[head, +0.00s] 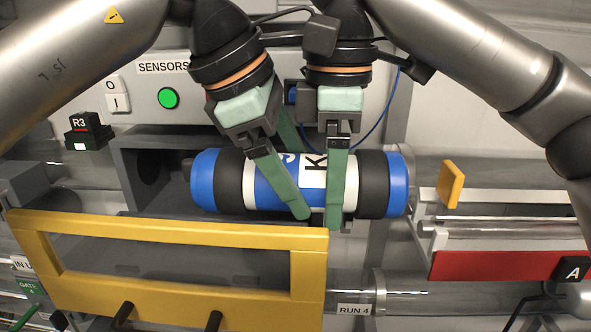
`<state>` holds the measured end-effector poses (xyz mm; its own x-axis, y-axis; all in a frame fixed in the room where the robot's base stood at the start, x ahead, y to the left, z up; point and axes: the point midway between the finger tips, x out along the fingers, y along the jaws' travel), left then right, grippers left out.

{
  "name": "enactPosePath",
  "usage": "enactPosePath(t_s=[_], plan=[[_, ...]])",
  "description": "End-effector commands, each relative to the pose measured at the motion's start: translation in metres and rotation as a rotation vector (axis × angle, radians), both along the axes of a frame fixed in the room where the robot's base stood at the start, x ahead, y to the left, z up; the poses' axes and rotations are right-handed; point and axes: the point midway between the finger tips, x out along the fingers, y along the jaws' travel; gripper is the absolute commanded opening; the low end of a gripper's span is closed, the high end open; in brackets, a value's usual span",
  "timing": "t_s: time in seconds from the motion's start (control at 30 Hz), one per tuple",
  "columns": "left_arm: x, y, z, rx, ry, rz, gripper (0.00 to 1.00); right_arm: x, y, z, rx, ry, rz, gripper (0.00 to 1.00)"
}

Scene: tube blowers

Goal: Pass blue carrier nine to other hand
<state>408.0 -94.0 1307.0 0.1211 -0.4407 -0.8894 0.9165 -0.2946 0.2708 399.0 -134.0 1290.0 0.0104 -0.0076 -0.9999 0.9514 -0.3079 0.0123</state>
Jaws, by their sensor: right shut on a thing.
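The blue carrier (398,185) is a cylinder with blue ends, black rings and a white and blue middle. It lies level across the centre in the head view. A black "K" shows on its label; the rest of the label is partly hidden by fingers. My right gripper (337,205) is shut on the carrier right of its middle, with a green finger down its front. My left gripper (296,182) is at the carrier just left of that. Its green fingers are apart, one slanting across the front and one behind. I cannot tell whether they touch it.
A yellow frame (180,234) stands in front, below the carrier. A grey housing with a dark opening (150,165) is behind its left end. A red-fronted rack (490,266) with a yellow flap (450,184) is at right. A sensor panel (130,95) is behind.

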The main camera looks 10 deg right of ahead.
Motion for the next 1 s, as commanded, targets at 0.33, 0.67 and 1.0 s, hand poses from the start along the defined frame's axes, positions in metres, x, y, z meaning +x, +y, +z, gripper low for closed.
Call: enactPosePath(t_s=[0.33,0.67,1.0], plan=[[0.0001,0.0000,0.0006,-0.001,-0.001,0.000,0.34,-0.0002,0.0001,0.0004,0.001,0.000,0.001,0.09],[0.0003,-0.0001,0.0016,-0.003,-0.002,0.001,0.06,-0.0002,0.0001,0.0004,0.000,0.000,0.001,0.91],[0.0003,0.0000,0.0013,-0.003,-0.002,0.001,0.06,-0.0001,0.0000,0.0008,0.000,0.000,0.001,1.00]])
